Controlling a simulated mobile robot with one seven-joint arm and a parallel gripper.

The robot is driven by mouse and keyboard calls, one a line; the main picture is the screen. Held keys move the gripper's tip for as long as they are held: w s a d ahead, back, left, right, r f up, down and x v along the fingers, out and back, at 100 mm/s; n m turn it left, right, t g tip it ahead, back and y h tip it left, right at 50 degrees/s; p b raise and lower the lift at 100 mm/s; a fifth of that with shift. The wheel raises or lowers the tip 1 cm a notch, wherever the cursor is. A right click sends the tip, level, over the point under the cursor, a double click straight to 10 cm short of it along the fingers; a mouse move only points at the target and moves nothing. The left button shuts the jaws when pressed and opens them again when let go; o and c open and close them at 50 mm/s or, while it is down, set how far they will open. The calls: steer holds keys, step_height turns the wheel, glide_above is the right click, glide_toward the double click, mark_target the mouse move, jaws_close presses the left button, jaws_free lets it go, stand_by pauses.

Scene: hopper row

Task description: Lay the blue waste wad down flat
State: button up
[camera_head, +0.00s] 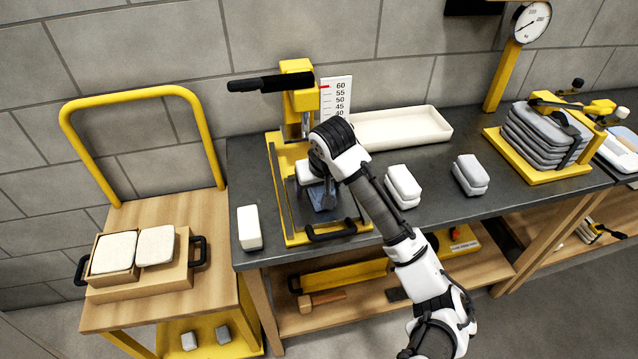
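The blue waste wad (319,197) shows as a small patch of blue cloth on the dark bed of a yellow-framed press. My gripper (327,197) points down over the press bed, right at the wad. My wrist hides part of the wad and most of the fingers. I cannot tell whether the fingers are closed on the wad or only beside it, nor whether the wad lies flat.
The yellow press (276,190) has a black lever and stands beside a scale card (337,95). A white block (249,228) stands left of it; grey-white pads (403,186) lie to its right. An empty white tray (400,128) is behind. A wooden cart (205,215) stands left.

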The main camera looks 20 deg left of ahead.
steer(key=v, duration=1.3)
steer(key=shift+s+r, duration=0.2)
steer(key=shift+r, duration=0.15)
stand_by(0.9)
